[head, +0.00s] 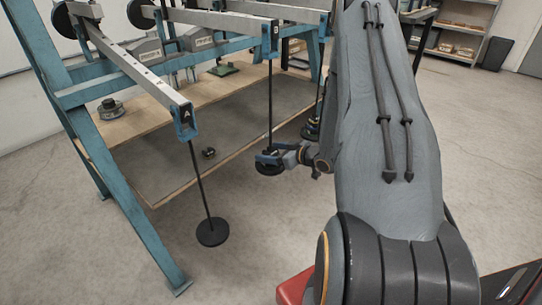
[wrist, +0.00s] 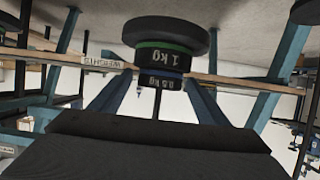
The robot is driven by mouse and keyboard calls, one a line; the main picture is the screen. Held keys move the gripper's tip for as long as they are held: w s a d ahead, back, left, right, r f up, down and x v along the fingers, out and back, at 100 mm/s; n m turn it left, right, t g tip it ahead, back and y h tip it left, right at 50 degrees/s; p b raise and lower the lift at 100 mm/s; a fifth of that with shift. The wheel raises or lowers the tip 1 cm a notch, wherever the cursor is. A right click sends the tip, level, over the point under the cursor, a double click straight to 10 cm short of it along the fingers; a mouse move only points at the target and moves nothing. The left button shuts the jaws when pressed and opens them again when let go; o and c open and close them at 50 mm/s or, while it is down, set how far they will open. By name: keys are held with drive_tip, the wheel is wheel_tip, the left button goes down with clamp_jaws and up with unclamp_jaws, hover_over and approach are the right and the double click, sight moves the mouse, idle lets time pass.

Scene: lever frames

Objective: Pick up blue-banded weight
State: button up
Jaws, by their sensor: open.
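The blue-banded weight (wrist: 160,82), marked 0.5 kg, shows in the wrist view, which looks upside down. It sits against a green-banded 1 kg weight (wrist: 163,56), with a wide dark hanger plate (wrist: 165,32) beyond. In the head view this stack (head: 270,168) is on the rod under lever B, with its bands hard to make out. My gripper (head: 271,157) is at the stack. In the wrist view its blue fingers (wrist: 158,88) are apart, one on each side of the blue-banded weight; contact cannot be told.
Lever A (head: 150,78) carries a rod with a bare-looking plate (head: 212,232). Another loaded hanger (head: 311,131) stands behind my gripper. A small dark object (head: 208,153) lies on the grey panel, and a round weight (head: 110,109) on the wooden bench. A blue frame leg (head: 125,200) stands left.

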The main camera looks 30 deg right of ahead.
drive_tip(key=shift+c, duration=0.4)
drive_tip(key=c, duration=1.2)
drive_tip(key=shift+r, duration=0.15)
drive_tip(key=shift+r, duration=0.55)
wheel_tip(320, 180, up, 2)
drive_tip(key=shift+d+r+p, duration=0.1)
drive_tip(key=shift+r+p, duration=0.05)
drive_tip(key=shift+p, duration=0.3)
drive_tip(key=shift+s+d+r+p, duration=0.1)
drive_tip(key=shift+s+d+p, duration=0.25)
drive_tip(key=shift+s+d, duration=1.6)
drive_tip(key=shift+s+d+f+p, duration=0.1)
drive_tip(key=shift+s+p, duration=0.25)
drive_tip(key=shift+s, duration=3.35)
drive_tip(key=shift+s+d+r+p, duration=0.1)
drive_tip(key=shift+s+d+p, duration=0.25)
drive_tip(key=shift+s+d, duration=1.6)
